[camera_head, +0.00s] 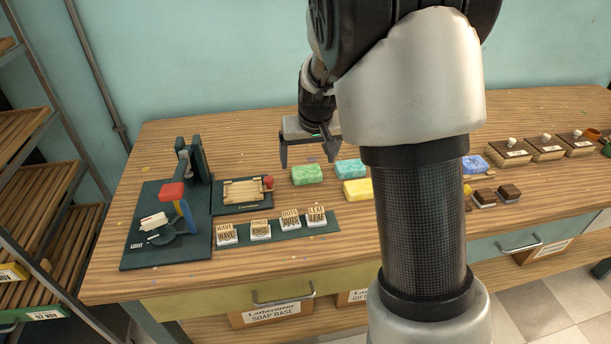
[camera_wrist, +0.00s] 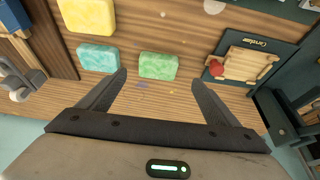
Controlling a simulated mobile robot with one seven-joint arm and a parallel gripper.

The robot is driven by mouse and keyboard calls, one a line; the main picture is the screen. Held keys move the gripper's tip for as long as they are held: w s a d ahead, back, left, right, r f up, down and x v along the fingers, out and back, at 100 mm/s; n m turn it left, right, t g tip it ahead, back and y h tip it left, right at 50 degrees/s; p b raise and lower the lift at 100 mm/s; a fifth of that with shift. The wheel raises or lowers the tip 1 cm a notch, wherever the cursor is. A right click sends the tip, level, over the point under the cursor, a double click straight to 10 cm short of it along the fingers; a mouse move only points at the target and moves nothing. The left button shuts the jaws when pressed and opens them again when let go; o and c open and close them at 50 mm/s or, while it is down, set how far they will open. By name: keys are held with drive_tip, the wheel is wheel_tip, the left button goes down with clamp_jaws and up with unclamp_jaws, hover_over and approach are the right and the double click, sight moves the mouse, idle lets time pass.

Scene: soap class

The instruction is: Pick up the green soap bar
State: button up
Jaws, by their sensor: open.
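The green soap bar (camera_head: 307,174) lies on the wooden table, left of the teal soap bar (camera_head: 350,168) in the head view. In the wrist view the green bar (camera_wrist: 158,66) shows between the tips of my open fingers, beyond them. My gripper (camera_head: 310,164) is open and empty, with its fingers pointing down above the table behind the soap. In the wrist view my gripper (camera_wrist: 158,80) has its left fingertip between the teal bar (camera_wrist: 98,58) and the green bar. Nothing hides the green bar.
A yellow soap bar (camera_head: 358,190) lies in front of the teal one. A cutting board (camera_head: 245,191) stands left of the green bar, and a green stamping press (camera_head: 170,215) further left. Several stamps stand on a green strip (camera_head: 277,232) in front. My arm hides part of the table's right side.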

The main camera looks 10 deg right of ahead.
sight(307, 171)
drive_tip(key=x, duration=0.2)
drive_tip(key=b+x, duration=0.1)
drive_tip(key=x, duration=0.4)
drive_tip(key=shift+w+d+b, duration=0.2)
drive_tip(key=shift+w+b, duration=0.15)
drive_tip(key=shift+c, duration=0.2)
drive_tip(key=c, duration=1.1)
drive_tip(key=shift+c, duration=0.2)
drive_tip(key=shift+r, duration=0.15)
